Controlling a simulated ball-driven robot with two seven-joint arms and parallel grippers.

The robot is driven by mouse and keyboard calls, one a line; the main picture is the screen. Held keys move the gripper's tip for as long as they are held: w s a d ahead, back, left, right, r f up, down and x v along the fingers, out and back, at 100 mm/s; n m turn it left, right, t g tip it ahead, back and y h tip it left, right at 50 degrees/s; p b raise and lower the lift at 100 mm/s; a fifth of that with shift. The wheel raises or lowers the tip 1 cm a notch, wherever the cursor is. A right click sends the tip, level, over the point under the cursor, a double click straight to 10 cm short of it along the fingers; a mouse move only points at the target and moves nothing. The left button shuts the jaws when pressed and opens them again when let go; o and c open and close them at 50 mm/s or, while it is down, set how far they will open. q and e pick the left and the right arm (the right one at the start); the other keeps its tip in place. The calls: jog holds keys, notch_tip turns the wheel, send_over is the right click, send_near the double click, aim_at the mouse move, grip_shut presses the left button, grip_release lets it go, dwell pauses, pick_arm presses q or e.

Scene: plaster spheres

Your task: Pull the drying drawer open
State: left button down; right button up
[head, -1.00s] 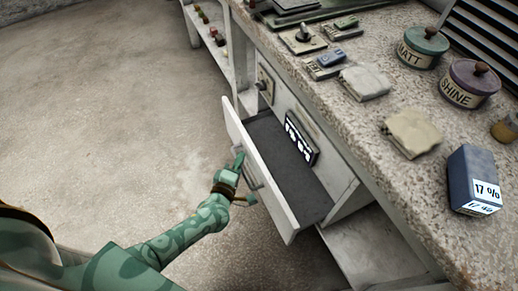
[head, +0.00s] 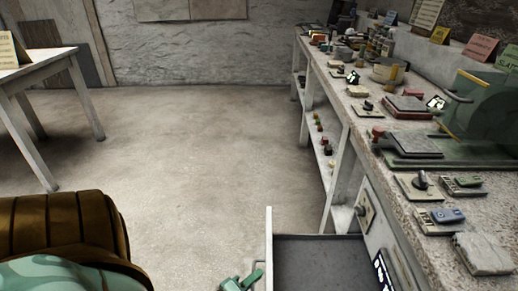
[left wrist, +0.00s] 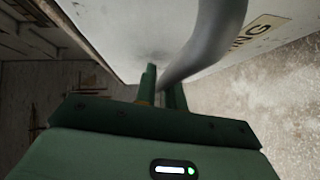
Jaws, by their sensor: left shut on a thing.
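The drying drawer (head: 318,262) stands open from the front of the workbench, at the bottom of the head view. Its dark floor and thin pale front panel show; its near part is cut off. My left gripper (head: 246,280) is at the outer side of that panel, partly out of frame. In the left wrist view its green fingers (left wrist: 163,92) are shut on the grey curved drawer handle (left wrist: 212,45). The pale drawer front (left wrist: 120,30) fills the top of that view, with part of a label (left wrist: 262,30) ending in "NG". My right gripper is not in view.
The speckled workbench (head: 385,160) runs along the right, crowded with small tools and blocks. Its open shelf (head: 325,140) holds small coloured items. A white table (head: 45,68) stands at the far left. The floor (head: 200,150) between is clear.

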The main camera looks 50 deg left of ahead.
pick_arm(q)
jog(key=shift+f, duration=0.1)
jog(key=c, duration=1.8)
grip_release()
jog(key=shift+o, duration=0.2)
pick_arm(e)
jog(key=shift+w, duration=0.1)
